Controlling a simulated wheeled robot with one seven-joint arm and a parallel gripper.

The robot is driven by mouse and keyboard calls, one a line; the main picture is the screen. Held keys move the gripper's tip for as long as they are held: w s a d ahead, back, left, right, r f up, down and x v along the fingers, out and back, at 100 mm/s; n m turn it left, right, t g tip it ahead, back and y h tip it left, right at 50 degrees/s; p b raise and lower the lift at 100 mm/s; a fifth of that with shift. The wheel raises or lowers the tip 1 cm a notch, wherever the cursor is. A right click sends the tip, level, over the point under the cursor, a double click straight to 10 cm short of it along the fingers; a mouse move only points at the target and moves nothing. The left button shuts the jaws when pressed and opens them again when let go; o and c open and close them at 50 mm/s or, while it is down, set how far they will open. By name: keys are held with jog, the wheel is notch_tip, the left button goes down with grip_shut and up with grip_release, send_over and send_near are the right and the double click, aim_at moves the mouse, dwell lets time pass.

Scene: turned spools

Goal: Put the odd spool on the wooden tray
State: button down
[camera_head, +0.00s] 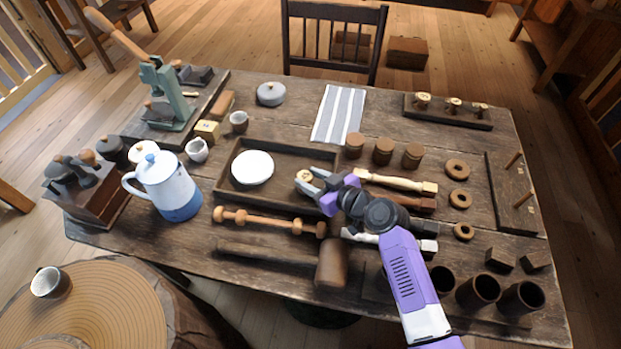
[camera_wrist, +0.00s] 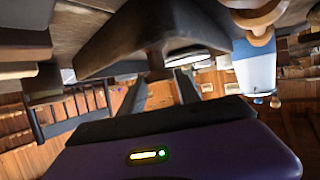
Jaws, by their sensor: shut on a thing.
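My gripper (camera_head: 312,187) is shut on a small pale spool (camera_head: 304,175) with a dark centre. The spool is at its fingertips, over the right part of the dark wooden tray (camera_head: 285,146). I cannot tell whether the spool touches the tray floor. A white round dish (camera_head: 252,167) lies in the left part of the tray. Several similar pale spools (camera_head: 453,104) stand on a dark board (camera_head: 420,113) at the far right.
A blue-and-white pot (camera_head: 170,188) stands left of the tray. A turned wooden bar (camera_head: 270,222) and a mallet (camera_head: 330,265) lie in front. Lidded wooden jars (camera_head: 383,151) stand right of the tray, with turned legs (camera_head: 398,182) nearer my arm.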

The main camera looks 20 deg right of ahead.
jog(key=c, duration=0.9)
grip_release()
jog(key=shift+o, duration=0.2)
jog(key=shift+r, duration=0.1)
jog(key=v, duration=0.7)
jog(key=shift+s, duration=0.2)
jog(key=shift+r, duration=0.15)
